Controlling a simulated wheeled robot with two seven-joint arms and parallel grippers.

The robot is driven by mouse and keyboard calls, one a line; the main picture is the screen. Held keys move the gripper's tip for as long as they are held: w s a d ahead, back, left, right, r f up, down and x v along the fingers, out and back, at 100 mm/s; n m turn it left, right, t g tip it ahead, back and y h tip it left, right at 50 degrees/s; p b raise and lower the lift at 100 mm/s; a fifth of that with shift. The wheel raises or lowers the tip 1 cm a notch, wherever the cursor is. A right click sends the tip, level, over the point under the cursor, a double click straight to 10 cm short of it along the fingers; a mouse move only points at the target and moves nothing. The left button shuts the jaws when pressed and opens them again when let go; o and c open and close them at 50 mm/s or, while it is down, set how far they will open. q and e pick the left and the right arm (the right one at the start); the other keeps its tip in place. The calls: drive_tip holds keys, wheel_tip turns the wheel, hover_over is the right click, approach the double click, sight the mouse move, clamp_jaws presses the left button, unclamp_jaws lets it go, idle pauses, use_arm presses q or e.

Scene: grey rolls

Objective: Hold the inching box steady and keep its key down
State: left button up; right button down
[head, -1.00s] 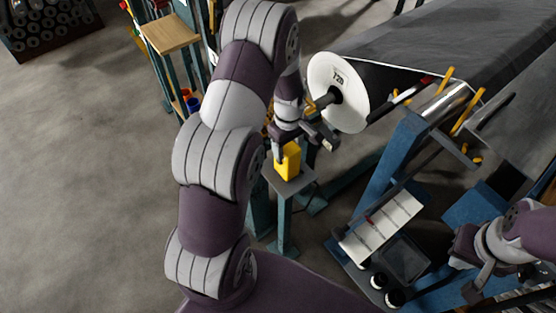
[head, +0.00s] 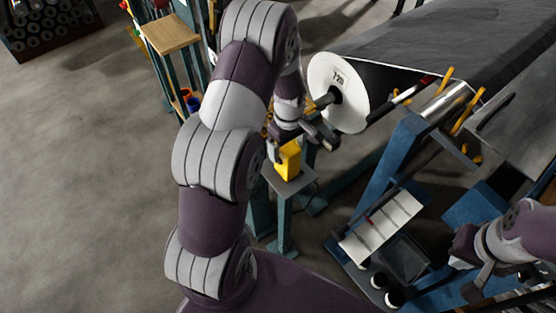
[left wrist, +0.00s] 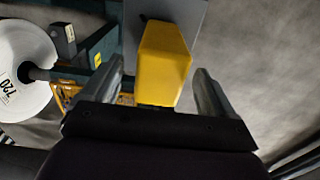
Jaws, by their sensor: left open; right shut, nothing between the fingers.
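The yellow inching box (head: 288,160) stands on a small grey stand (head: 291,184). It also shows in the left wrist view (left wrist: 164,62), with its near end between my fingers. My left gripper (head: 295,143) is open over the box; in the left wrist view its two fingers (left wrist: 160,88) lie on either side, with a gap to the right finger. I cannot tell whether either finger touches the box. The key is not seen. My right gripper (head: 475,278) is shut and empty at the lower right, well away from the box.
A white roll (head: 338,92) marked 720 sits on a shaft just right of my left gripper. A blue-framed machine (head: 390,165) with a sloped white panel (head: 382,228) stands at the right. A wooden-topped stand (head: 171,34) is at the back left. Open floor lies left.

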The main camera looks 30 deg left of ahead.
use_arm(q)
wheel_tip(320, 180, up, 12)
idle(0.3)
